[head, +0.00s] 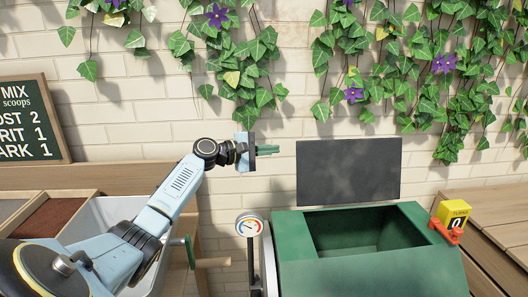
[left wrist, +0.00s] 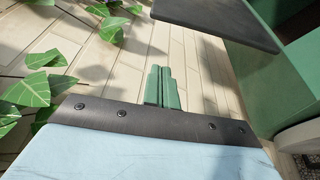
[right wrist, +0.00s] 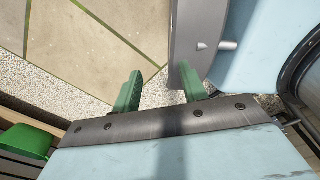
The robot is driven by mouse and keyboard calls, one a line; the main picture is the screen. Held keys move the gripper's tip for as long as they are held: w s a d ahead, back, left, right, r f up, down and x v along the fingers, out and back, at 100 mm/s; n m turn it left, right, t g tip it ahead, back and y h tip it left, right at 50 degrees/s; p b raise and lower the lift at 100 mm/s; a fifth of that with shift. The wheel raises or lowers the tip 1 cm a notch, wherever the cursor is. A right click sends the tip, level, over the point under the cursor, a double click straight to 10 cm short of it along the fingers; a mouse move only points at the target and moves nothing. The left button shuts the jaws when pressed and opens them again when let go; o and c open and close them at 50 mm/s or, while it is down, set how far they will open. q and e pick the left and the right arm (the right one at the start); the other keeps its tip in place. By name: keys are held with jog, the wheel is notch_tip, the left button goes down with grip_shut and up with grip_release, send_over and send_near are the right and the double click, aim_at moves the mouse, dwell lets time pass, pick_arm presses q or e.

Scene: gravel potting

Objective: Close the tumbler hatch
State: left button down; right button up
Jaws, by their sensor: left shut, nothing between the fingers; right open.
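The green tumbler (head: 375,265) stands at the lower right of the head view, with its top opening uncovered. Its dark grey hatch (head: 348,172) stands upright behind the opening, so the hatch is open. My left gripper (head: 268,150) is shut and empty, in the air just left of the hatch and apart from it. In the left wrist view its green fingers (left wrist: 161,88) are together, and the hatch (left wrist: 220,20) shows as a dark panel above and to the right. My right gripper (right wrist: 160,92) shows only in the right wrist view, open and empty over paving and gravel.
A dial gauge (head: 249,224) stands at the tumbler's left, and a yellow counter (head: 453,216) sits at its right edge. Ivy (head: 250,65) hangs on the brick wall behind. A chalkboard (head: 28,120) and wooden bins (head: 50,215) are at left. A wooden bench (head: 495,225) is at right.

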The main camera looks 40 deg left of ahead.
pick_arm(q)
jog(key=d, duration=0.1)
jog(key=w+d, duration=0.1)
jog(key=d, duration=0.1)
jog(key=w+d+p, duration=0.1)
jog(key=d, duration=0.1)
jog(key=shift+w+r, duration=0.25)
jog(key=shift+r, duration=0.1)
pick_arm(e)
jog(key=shift+w+a+r, duration=0.6)
jog(key=shift+w+a, duration=0.25)
